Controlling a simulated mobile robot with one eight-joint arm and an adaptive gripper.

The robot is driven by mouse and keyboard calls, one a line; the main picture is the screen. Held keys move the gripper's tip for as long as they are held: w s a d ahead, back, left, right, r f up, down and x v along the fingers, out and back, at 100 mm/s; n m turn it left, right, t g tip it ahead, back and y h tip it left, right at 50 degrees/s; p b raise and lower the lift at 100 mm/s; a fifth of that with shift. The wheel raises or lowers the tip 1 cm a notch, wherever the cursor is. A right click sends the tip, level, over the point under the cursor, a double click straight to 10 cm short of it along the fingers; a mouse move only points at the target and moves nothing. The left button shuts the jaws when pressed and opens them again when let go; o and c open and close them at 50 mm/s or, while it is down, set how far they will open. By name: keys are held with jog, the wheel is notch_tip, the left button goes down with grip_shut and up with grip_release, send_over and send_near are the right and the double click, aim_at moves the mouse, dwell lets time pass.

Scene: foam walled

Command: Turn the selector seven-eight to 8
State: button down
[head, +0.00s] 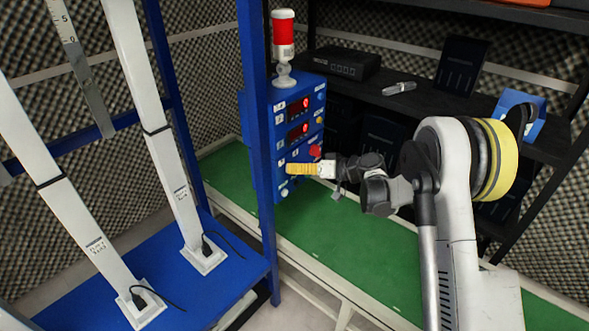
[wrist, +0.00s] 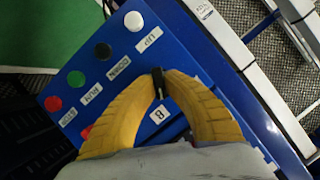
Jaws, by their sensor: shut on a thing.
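The knob is mostly hidden between the tips. A white label reading 8 (wrist: 158,114) shows between the fingers, beside the knob. No 7 label is visible, and I cannot tell which way the knob points.
In the wrist view a white button (wrist: 133,21), black button (wrist: 103,51), green button (wrist: 76,78) and red button (wrist: 53,103) line the panel near my fingers. A red-topped beacon (head: 283,35) stands on the box.

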dwell(0.3)
jog(key=c, duration=1.5)
grip_release()
jog(key=shift+o, duration=0.2)
jog(key=v, duration=1.2)
jog(key=shift+r, duration=0.15)
